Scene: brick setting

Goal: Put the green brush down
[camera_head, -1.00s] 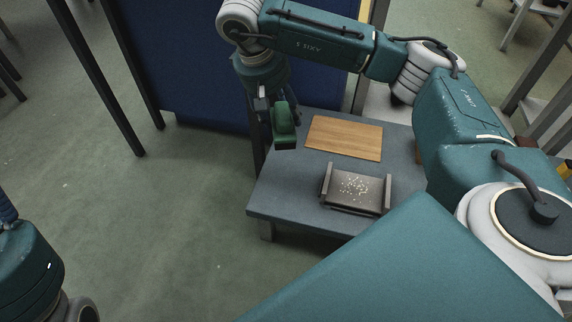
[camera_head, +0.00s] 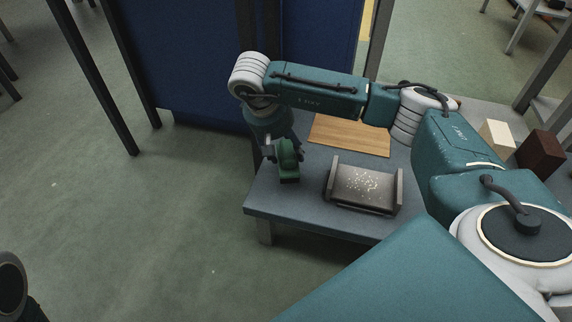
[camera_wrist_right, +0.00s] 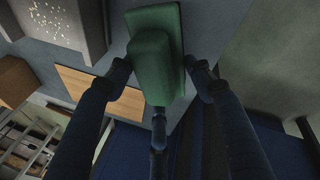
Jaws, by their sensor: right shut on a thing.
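The green brush (camera_head: 288,165) is at the left end of the grey table (camera_head: 310,217), held by my right gripper (camera_head: 284,152). In the right wrist view the brush (camera_wrist_right: 154,60) sits between the fingers of the right gripper (camera_wrist_right: 160,80), which are shut on it. The brush is low over the tabletop; I cannot tell whether it touches. My left gripper is not in view.
A metal tray (camera_head: 330,185) with pale crumbs stands right of the brush. A wooden board (camera_head: 350,137) lies behind it. A cream block (camera_head: 496,137) and a dark brown block (camera_head: 540,150) are at the right. A blue panel (camera_head: 190,60) stands behind the table.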

